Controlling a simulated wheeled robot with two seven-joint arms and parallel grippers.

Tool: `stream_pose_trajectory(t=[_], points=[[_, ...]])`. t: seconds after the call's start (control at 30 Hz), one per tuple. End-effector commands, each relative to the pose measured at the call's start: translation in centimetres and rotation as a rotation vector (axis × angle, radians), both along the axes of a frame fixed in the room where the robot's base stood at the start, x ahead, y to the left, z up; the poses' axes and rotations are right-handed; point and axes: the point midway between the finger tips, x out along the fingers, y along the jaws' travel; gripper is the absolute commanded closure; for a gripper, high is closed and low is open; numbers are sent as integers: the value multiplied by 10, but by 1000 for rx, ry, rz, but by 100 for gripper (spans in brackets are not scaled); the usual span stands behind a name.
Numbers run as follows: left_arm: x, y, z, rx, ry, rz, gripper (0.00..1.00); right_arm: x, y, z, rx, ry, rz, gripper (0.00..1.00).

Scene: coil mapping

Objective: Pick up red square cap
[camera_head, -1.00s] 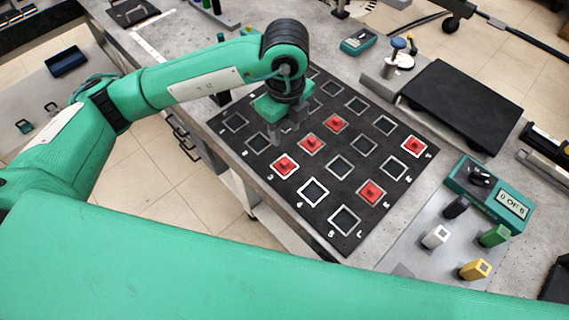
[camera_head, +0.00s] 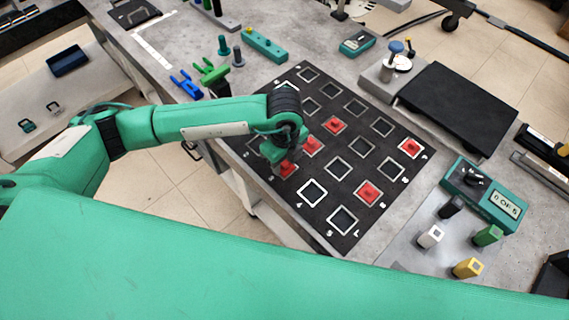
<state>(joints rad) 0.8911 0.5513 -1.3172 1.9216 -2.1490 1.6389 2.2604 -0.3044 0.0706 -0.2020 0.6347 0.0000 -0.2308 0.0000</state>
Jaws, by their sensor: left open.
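Several red square caps sit in white-outlined squares on a black grid mat (camera_head: 345,242). One red cap (camera_head: 286,170) is at the mat's left edge, partly hidden by my left gripper (camera_head: 283,162). The gripper is open, pointing down right over or at this cap; whether it touches the cap cannot be told. Other red caps show at the middle left (camera_head: 310,146), the middle (camera_head: 335,125), the right corner (camera_head: 410,147) and the lower right (camera_head: 368,192). My right gripper is not in view.
A teal counter box (camera_head: 485,193) stands right of the mat, near black, white (camera_head: 430,236), green (camera_head: 488,235) and yellow (camera_head: 468,267) blocks. A black plate (camera_head: 460,107) lies behind at right. Blue and green clips and pegs (camera_head: 210,72) stand at back left.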

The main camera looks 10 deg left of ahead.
Motion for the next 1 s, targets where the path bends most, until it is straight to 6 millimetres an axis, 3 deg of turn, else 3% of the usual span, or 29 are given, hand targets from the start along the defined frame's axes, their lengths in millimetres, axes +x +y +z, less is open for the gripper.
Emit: stream_pose_trajectory(t=[0.17, 0.3, 0.4, 0.77, 1.0], points=[[0, 0, 0, 0, 0, 0, 58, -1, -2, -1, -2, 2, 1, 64], [0, 0, 0, 0, 0, 0, 86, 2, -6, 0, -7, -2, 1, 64], [0, 0, 0, 0, 0, 0, 100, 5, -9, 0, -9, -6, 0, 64], [0, 0, 3, -1, -1, 0, 100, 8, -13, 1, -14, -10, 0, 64], [1, -1, 30, -2, -5, -1, 100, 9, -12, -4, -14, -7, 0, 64]])
